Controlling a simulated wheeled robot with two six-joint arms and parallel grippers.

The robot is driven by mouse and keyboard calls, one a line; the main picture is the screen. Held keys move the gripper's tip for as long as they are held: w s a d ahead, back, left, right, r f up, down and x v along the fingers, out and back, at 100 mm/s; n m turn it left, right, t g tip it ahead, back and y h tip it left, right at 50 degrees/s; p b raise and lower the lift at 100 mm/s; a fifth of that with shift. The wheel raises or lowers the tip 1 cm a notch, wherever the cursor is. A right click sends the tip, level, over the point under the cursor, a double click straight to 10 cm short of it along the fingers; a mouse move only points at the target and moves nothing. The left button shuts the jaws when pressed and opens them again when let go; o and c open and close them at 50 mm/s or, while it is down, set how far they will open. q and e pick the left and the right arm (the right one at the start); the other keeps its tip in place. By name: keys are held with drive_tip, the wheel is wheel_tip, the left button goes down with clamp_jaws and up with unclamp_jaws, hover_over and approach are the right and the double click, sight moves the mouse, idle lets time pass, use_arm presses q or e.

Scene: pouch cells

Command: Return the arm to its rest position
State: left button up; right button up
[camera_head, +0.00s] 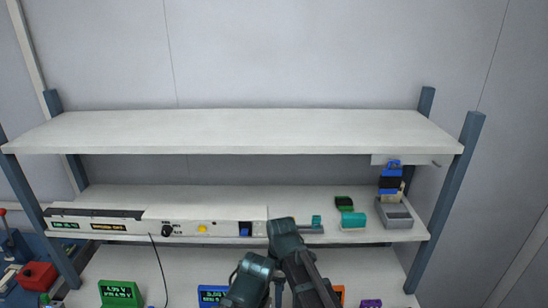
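Dark parts of my own arms rise from the bottom edge, near the middle of the head view. Two rounded joints show there, one higher and to the right, the other lower and to the left. I cannot tell for sure which arm each part belongs to. No gripper fingers can be made out, and nothing held by a gripper shows. The upper joint overlaps the front edge of the middle shelf (210,192) in the picture.
An upper shelf (240,130) spans the rack above. A long white device (190,226) lies on the middle shelf at left. A teal block (353,220) and a grey stand (394,214) are at right. A green-display box (120,293) and purple block (371,303) sit lower.

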drive_tip(key=s+d+m+t, duration=0.1)
drive_tip(key=s+d+m, duration=0.1)
drive_tip(key=d+m, duration=0.6)
drive_tip(key=s+d+m+t, duration=0.1)
drive_tip(key=s+d+m, duration=0.2)
drive_tip(key=d+m, duration=0.45)
drive_tip(key=s+a+f+n+h+b, duration=0.1)
drive_tip(key=s+a+f+n+b, duration=0.2)
drive_tip(key=a, duration=0.8)
wheel_tip(320, 180, down, 3)
drive_tip(key=s+b, duration=0.2)
drive_tip(key=b, duration=0.1)
drive_tip(key=shift+g, duration=0.4)
drive_tip(key=shift+s, duration=0.1)
